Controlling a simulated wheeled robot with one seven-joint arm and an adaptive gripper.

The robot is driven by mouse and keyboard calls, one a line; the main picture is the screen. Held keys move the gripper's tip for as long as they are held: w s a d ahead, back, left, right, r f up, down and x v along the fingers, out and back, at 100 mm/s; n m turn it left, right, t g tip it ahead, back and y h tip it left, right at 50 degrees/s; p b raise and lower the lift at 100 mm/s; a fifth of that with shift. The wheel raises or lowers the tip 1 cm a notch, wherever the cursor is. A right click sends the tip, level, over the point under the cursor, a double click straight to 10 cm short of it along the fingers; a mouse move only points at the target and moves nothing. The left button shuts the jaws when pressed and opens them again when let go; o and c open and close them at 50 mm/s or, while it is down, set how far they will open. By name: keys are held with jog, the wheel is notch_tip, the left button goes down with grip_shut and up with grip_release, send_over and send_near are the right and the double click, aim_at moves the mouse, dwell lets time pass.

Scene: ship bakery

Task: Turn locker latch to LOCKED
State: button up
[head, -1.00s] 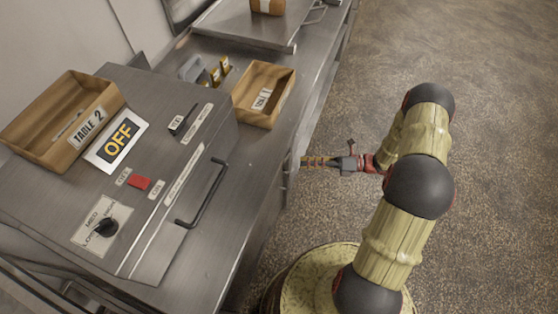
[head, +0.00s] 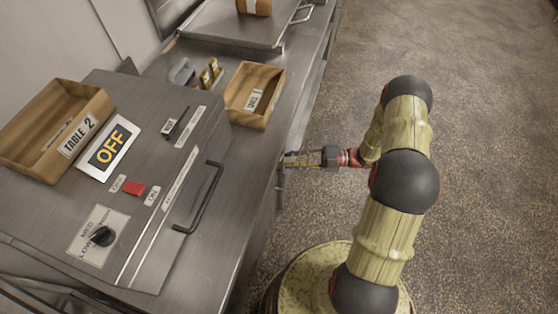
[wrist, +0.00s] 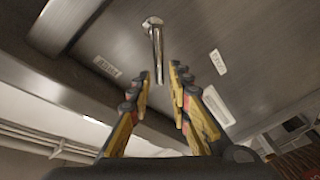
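The locker latch (wrist: 156,50) is a slim silver lever on a grey metal panel in the wrist view. Its rounded pivot is at the top and the lever points down in the picture. A small label (wrist: 107,67) lies to its left and another (wrist: 217,61) to its right; their print is too small to read surely. My gripper (wrist: 160,76) is open, with the lever's free end between or just beyond its fingertips; contact cannot be told. In the head view my gripper (head: 290,160) is at the counter's front edge, and the latch is hidden.
A steel counter (head: 262,160) runs along the left. Open speckled floor (head: 480,120) lies to the right. A larger label (wrist: 218,105) is on the panel.

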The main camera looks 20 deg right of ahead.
jog(key=b+x, duration=0.1)
jog(key=x, duration=0.3)
jog(key=shift+w+a, duration=0.1)
jog(key=shift+a, duration=0.3)
jog(key=c, duration=0.3)
grip_shut()
